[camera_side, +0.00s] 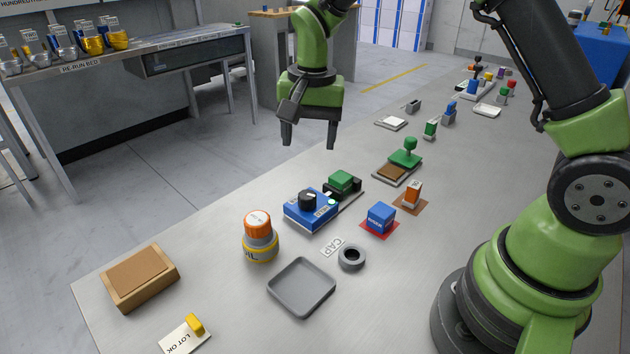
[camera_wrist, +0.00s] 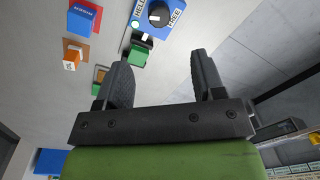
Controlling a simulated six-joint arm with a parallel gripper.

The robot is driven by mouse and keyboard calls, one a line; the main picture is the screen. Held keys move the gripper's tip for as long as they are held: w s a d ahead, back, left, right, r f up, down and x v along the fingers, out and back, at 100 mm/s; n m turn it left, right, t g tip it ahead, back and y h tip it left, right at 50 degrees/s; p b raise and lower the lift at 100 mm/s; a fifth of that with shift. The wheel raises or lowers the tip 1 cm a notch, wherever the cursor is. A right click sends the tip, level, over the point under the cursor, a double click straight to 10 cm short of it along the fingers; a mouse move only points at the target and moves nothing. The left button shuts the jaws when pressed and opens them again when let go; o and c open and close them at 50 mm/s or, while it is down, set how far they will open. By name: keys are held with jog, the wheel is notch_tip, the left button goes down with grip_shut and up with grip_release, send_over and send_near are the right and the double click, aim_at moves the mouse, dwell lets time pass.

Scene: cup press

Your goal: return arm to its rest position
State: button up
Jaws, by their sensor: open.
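My gripper (camera_side: 309,140) hangs in the air with its fingers pointing down, beyond the far edge of the table (camera_side: 225,225) in the side view. Its two dark fingers are apart and nothing is between them. In the wrist view my gripper (camera_wrist: 158,72) also shows open and empty. It touches nothing in either view.
On the table stand a blue box with a black knob (camera_side: 310,210), a green block (camera_side: 344,180), an orange-topped cup (camera_side: 258,238), a grey tray (camera_side: 302,287), a black ring (camera_side: 352,258), a blue cube (camera_side: 380,218) and a brown box (camera_side: 139,277). A side bench (camera_side: 150,50) is at left.

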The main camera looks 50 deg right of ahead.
jog(key=s+a+r+n+t, duration=0.1)
jog(key=s+r+n+t, duration=0.2)
jog(key=s+r, duration=0.65)
jog(key=s+r+n+t+y, duration=0.1)
jog(key=s+r, duration=0.1)
jog(key=s, duration=0.4)
jog(key=s+a+r+n+t, duration=0.1)
jog(key=s+r+n+t, duration=0.1)
jog(key=s, duration=0.3)
jog(key=shift+s+a+r+t+y, duration=0.25)
jog(key=shift+s+r+t+y, duration=0.05)
jog(key=shift+s+r+y, duration=0.1)
